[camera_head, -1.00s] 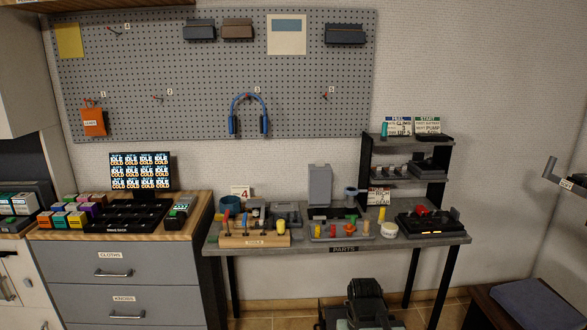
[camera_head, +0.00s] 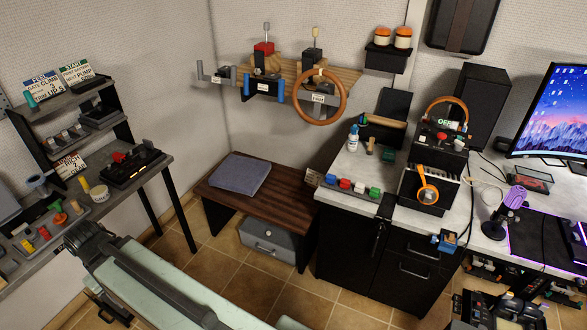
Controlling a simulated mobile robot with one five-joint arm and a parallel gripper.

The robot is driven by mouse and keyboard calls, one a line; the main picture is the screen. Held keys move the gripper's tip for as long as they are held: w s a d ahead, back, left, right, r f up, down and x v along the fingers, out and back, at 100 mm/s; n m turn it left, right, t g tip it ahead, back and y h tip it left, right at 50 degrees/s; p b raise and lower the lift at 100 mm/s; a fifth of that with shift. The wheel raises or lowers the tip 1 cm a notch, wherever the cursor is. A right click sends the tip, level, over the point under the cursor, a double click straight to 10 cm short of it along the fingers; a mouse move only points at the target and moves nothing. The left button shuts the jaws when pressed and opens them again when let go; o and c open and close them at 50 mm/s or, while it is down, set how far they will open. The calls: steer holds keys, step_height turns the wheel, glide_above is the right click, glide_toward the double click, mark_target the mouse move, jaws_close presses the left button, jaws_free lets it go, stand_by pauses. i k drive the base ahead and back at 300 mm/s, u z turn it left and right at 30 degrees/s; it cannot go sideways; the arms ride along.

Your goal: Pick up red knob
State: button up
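A small red knob (camera_head: 345,183) sits in a row of coloured knobs along the front left edge of the pale countertop. It is small in this view, and nothing stands in front of it. Other red parts also show: one on the black device (camera_head: 136,168) on the parts table at left, and a red block (camera_head: 264,48) on the wall-mounted lever unit. My arm crosses the lower left. I can make out no gripper fingers, and the arm is well away from the knob row.
The countertop (camera_head: 335,165) also holds a bottle, an orange-handled item and a black box (camera_head: 425,190). A dark wooden bench (camera_head: 285,190) with a folded cloth (camera_head: 240,174) stands left of it. Tiled floor (camera_head: 245,290) is open in front. A monitor (camera_head: 555,110) stands at right.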

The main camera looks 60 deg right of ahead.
mark_target(345, 183)
steer(key=z, duration=2.1)
steer(key=k, duration=0.35)
steer(key=z, duration=0.45)
steer(key=i, duration=0.5)
steer(key=u, duration=2.3)
steer(key=k, duration=0.7)
steer(key=u, duration=0.15)
